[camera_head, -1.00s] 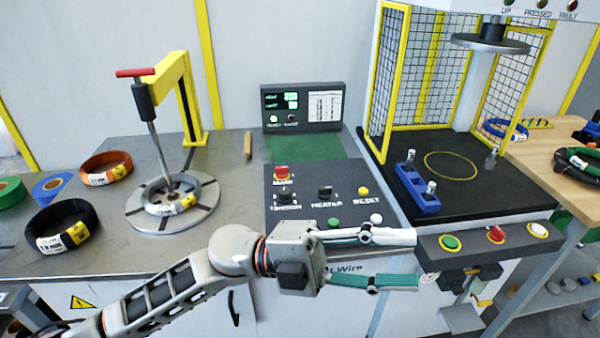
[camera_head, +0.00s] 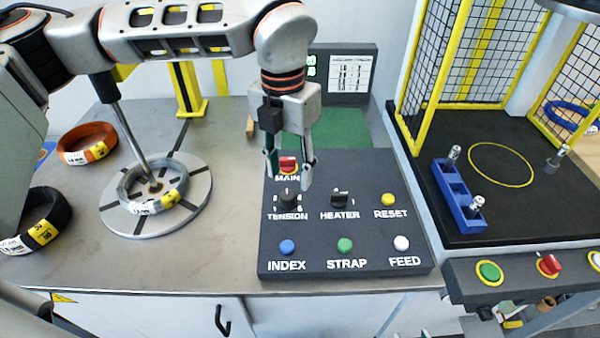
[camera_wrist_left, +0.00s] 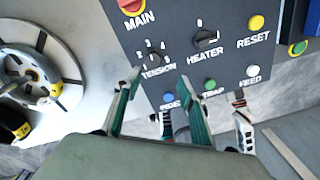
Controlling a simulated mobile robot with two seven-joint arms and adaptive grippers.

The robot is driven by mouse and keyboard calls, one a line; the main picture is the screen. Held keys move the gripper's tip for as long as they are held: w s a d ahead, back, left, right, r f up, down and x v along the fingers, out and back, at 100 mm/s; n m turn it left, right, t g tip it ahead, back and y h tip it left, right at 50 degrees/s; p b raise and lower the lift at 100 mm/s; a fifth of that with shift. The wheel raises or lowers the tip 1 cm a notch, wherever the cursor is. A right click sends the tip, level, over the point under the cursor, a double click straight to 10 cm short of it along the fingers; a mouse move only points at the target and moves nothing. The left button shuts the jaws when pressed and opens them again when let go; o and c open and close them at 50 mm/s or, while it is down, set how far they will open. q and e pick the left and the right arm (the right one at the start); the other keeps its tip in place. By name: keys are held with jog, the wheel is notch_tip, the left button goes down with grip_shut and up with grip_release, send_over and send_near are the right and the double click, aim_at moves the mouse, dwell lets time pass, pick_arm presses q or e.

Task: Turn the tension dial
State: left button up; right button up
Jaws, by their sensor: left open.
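The tension dial (camera_head: 288,196) is a black knob with tick marks on the dark control panel (camera_head: 345,268), left of the heater knob (camera_head: 340,197). It also shows in the left wrist view (camera_wrist_left: 153,60). My left gripper (camera_head: 289,178) points down over the panel, open and empty, its fingertips just above and behind the dial in the head view. In the left wrist view the two teal-lined fingers (camera_wrist_left: 158,80) stand apart, with the dial just beyond the gap between their tips. I see no contact with the dial. My right gripper is not made out.
The red main button (camera_head: 288,163) sits close behind the dial, partly beside the fingers. Index (camera_head: 287,246), strap (camera_head: 345,245), feed (camera_head: 402,243) and reset (camera_head: 388,200) buttons surround it. A turntable with a coil (camera_head: 152,190) stands left; a blue holder (camera_head: 459,197) stands right.

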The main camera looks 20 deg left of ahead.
aim_at(287, 194)
pick_arm(q)
jog(key=shift+w+a+r, duration=0.25)
jog(key=shift+w+a, duration=0.25)
jog(key=shift+f, duration=0.15)
notch_tip(287, 194, down, 7)
jog(key=shift+f, duration=0.15)
jog(key=c, duration=1.1)
